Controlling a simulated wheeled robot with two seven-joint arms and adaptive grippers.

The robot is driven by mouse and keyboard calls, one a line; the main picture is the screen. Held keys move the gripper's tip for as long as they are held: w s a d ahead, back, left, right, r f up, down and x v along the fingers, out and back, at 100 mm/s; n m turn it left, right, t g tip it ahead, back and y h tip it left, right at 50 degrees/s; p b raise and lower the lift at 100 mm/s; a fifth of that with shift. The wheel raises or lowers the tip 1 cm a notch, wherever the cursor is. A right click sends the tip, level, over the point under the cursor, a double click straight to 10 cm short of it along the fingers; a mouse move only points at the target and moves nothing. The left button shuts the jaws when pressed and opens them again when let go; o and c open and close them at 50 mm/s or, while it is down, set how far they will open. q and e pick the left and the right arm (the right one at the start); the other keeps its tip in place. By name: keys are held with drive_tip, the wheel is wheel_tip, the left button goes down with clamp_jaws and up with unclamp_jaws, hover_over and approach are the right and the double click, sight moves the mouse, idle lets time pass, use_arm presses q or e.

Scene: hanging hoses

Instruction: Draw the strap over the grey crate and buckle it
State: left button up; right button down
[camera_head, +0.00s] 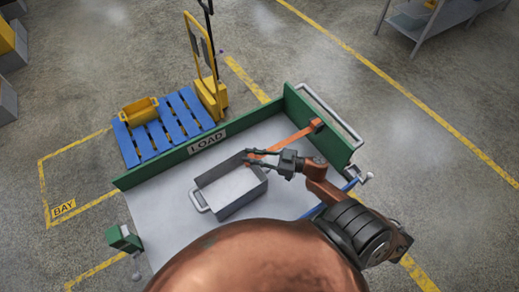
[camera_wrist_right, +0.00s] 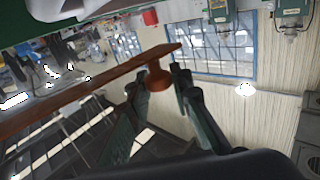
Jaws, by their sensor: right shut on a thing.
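The orange strap (camera_head: 288,141) runs from a dark anchor at the right end of the green back wall to my right gripper (camera_head: 252,159). The grey crate (camera_head: 232,206) stands open and looks empty on the cart bed, and the gripper is over its far right rim. In the right wrist view, the strap (camera_wrist_right: 95,88) crosses above the fingers, and its knob (camera_wrist_right: 158,82) sits between them; the gripper (camera_wrist_right: 160,88) is shut on this strap end. A green block (camera_head: 123,238) stands at the bed's front left corner; I cannot tell whether it is the buckle. My left gripper is out of view.
The cart bed (camera_head: 160,208) is clear left of the crate. The green LOAD wall (camera_head: 240,128) bounds its far side, with a grey handle rail (camera_head: 333,118) at the right end. A blue pallet (camera_head: 172,133) with a yellow bin (camera_head: 138,111) lies beyond.

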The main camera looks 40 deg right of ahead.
drive_tip(key=w+a+p, duration=0.2)
drive_tip(key=a+p, duration=0.1)
drive_tip(key=a, duration=1.8)
drive_tip(key=w+a+p, duration=0.2)
drive_tip(key=a+p, duration=0.1)
drive_tip(key=a, duration=1.9)
drive_tip(key=shift+w+p, duration=0.3)
drive_tip(key=shift+w, duration=0.05)
drive_tip(key=c, duration=1.7)
unclamp_jaws()
drive_tip(key=shift+d, duration=0.1)
drive_tip(key=shift+v, duration=6)
